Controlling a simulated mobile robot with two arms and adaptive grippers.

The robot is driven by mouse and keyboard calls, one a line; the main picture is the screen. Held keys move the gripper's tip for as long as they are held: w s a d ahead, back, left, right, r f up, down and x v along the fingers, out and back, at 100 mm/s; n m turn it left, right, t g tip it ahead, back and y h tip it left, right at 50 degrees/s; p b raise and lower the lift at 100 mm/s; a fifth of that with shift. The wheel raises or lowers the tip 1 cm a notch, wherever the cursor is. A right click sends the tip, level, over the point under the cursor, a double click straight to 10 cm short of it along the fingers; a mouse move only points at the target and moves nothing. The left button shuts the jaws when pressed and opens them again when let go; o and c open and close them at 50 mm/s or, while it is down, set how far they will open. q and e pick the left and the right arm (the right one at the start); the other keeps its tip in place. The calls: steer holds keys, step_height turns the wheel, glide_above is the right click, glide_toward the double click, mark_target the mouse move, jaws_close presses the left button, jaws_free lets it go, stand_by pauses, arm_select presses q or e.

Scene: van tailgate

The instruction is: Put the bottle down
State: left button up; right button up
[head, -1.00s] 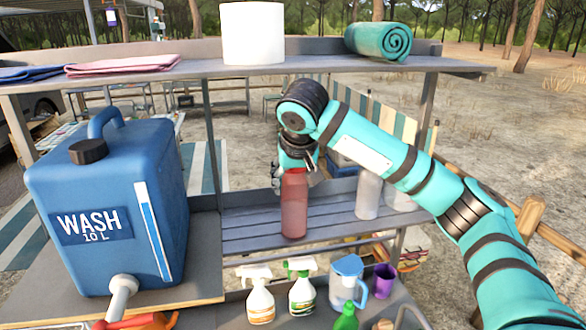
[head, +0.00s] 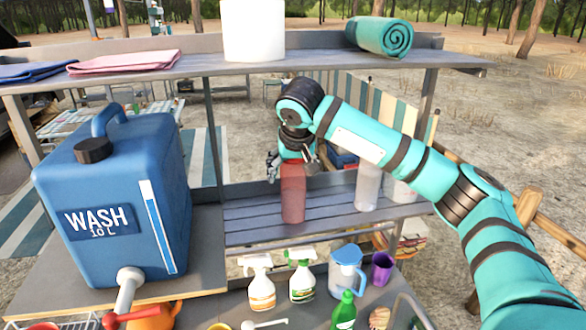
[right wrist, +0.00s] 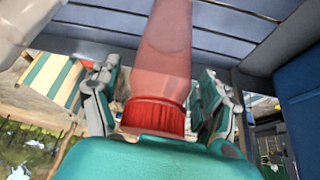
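The translucent red bottle (head: 293,195) stands upright on the grey slatted shelf (head: 250,227), as far as the head view shows. My right gripper (head: 292,164) is above and around its top, with the fingers spread. In the right wrist view the bottle (right wrist: 163,60) runs between the two fingers (right wrist: 160,105), its ribbed red cap close to my palm. A gap shows between each finger and the bottle. My left gripper is not in view.
A whitish bottle (head: 367,186) stands right of the red one. The blue WASH jug (head: 120,200) is at left. Spray bottles (head: 260,287), a pitcher (head: 346,275) and a purple cup (head: 382,268) stand lower in front. An upper shelf (head: 190,71) holds a white roll (head: 253,30) and green towel (head: 380,38).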

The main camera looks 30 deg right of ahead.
steer(key=shift+r, duration=0.15)
steer(key=shift+s+r+b, duration=0.1)
steer(key=shift+b, duration=0.2)
steer(key=s+a+b, duration=0.2)
steer(key=s+b, duration=0.1)
steer(key=s, duration=0.3)
steer(key=s+a+r+b, duration=0.1)
steer(key=s+a+b, duration=0.1)
steer(key=s, duration=0.3)
steer(key=shift+s+a+b, duration=0.3)
steer(key=shift+s+b, duration=0.05)
steer(key=shift+b, duration=0.05)
